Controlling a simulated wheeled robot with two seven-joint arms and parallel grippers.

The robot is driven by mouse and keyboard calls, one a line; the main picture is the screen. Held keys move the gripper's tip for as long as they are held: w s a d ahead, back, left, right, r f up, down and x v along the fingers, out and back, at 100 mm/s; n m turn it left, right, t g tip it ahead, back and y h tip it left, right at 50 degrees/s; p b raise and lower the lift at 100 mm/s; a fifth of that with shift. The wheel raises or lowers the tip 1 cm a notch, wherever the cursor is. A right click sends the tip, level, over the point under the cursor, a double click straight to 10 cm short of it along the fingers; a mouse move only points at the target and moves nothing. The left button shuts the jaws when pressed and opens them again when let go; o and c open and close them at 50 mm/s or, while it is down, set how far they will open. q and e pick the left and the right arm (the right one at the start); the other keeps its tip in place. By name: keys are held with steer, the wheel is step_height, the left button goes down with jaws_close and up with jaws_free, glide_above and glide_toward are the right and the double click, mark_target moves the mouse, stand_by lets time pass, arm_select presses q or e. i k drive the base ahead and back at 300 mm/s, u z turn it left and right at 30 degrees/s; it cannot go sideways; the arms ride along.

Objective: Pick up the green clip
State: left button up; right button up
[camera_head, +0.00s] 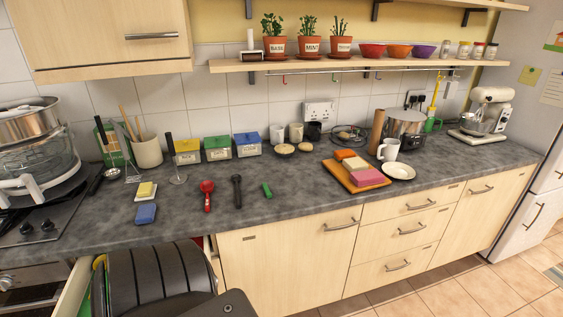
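A small green clip (267,189) lies on the grey countertop (310,196), near the middle of the view. It is to the right of a black utensil (237,190) and a red scoop (207,195), and apart from both. Nothing covers the clip. Neither of my grippers shows in the head view.
A wooden board (347,179) with coloured blocks is right of the clip. A blue sponge (146,214) lies to the left. Yellow, green and blue boxes (247,144) stand behind. A shelf (330,63) hangs above. The counter around the clip is clear.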

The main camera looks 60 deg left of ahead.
mark_target(269, 194)
steer(key=i, duration=3.1)
steer(key=u, duration=3)
